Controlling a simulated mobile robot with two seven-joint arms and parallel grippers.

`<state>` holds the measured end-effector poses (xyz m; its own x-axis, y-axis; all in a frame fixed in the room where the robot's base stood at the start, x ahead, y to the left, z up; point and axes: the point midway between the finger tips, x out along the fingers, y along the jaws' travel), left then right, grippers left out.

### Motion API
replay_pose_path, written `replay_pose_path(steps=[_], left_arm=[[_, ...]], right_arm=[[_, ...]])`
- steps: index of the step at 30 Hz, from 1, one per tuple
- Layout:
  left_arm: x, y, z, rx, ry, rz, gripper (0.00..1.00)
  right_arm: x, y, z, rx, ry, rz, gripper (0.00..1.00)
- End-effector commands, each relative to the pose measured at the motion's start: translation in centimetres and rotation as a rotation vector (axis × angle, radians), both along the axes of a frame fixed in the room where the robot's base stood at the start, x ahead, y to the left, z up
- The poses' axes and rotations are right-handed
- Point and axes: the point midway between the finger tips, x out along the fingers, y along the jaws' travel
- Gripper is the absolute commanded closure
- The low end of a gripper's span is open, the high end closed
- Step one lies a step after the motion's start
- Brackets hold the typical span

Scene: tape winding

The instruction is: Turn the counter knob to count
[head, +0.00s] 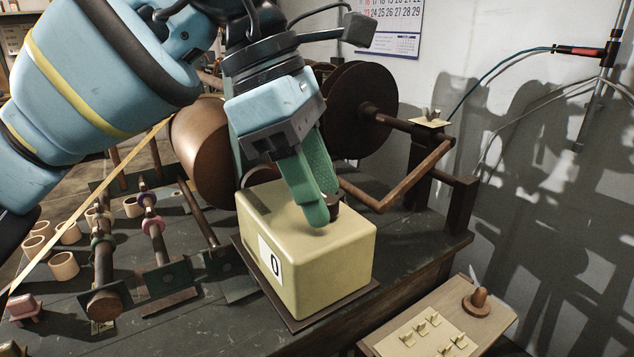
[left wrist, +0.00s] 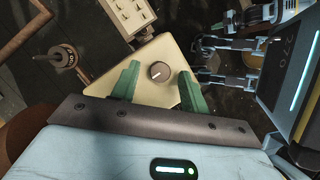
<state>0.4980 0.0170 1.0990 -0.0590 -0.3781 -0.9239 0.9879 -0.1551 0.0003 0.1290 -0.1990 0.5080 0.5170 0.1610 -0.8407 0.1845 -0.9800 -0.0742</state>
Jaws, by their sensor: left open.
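The counter is a cream box (head: 325,262) with a "0" on its front label, on a dark plate at the table's right part. Its top also shows in the left wrist view (left wrist: 150,50). A small round brown knob (head: 335,202) stands on its top; a green finger partly hides it in the head view. The knob (left wrist: 160,72) shows whole in the left wrist view, with a pale pointer mark. My left gripper (head: 322,206) is open over the box top, pointing down. Its green fingers (left wrist: 158,88) lie either side of the knob, with gaps visible. My right gripper is not in view.
Behind the counter stands a winder with a large dark disc (head: 360,105) and a bent wooden crank (head: 410,182). Spindles with rings (head: 153,225) and loose tape rolls (head: 63,265) are at left. A low side table (head: 455,320) with small clips stands at lower right.

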Motion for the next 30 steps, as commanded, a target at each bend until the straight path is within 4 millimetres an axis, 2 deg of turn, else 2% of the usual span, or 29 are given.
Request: replay_pose_path(steps=[7,18,30], left_arm=[[-0.02,-0.06,-0.08,0.000,0.000,0.000,0.55],[-0.03,-0.05,-0.06,0.000,0.001,-0.001,1.00],[-0.16,-0.03,0.09,0.001,-0.001,0.086,1.00]], right_arm=[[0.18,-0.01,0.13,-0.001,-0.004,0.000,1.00],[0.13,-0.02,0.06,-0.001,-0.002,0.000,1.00],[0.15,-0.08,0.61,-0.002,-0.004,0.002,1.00]])
